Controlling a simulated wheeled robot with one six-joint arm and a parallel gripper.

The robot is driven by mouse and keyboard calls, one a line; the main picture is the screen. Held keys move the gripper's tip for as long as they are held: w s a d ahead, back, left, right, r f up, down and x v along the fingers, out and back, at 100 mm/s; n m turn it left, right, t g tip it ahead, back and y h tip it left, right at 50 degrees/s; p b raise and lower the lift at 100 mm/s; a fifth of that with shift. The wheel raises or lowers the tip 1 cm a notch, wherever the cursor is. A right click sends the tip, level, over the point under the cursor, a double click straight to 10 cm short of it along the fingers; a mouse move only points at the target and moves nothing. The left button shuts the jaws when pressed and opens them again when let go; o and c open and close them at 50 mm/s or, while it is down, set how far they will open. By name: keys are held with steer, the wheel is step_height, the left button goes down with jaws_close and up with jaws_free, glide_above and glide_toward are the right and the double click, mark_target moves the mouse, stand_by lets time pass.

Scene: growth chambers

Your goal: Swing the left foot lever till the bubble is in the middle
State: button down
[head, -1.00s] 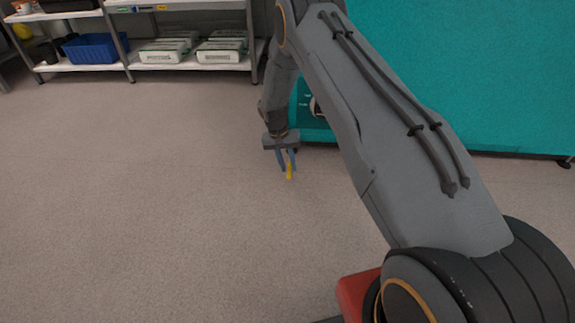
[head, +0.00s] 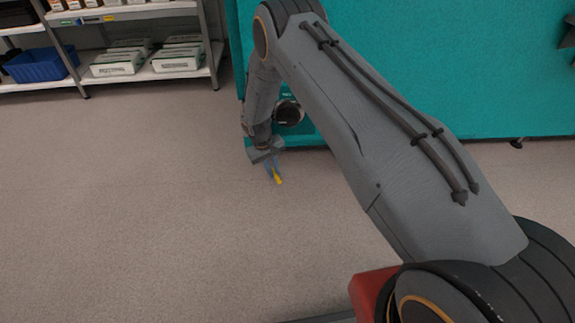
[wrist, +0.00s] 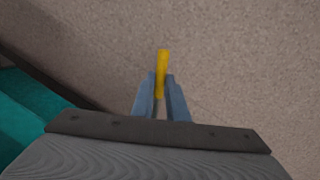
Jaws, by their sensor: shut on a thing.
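The yellow foot lever (head: 278,179) sticks out low over the floor, near the bottom left corner of the teal chamber (head: 430,75). In the wrist view the yellow lever (wrist: 162,72) points away from me between the blue fingers. My gripper (head: 272,167) is shut on the lever, and its fingers also show in the wrist view (wrist: 161,98). A round dark-faced fitting with a pale rim (head: 289,112) shows on the chamber's lower left, partly behind my arm. I cannot make out the bubble in it.
A shelf rack (head: 150,72) with white boxes and a blue bin (head: 36,65) stands at the back left. The floor (head: 130,200) left of my gripper is clear. My arm hides part of the chamber's front.

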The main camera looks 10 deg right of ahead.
steer(key=shift+w+d, duration=0.1)
stand_by(0.3)
steer(key=c, duration=1.8)
jaws_free()
steer(key=shift+o, duration=0.3)
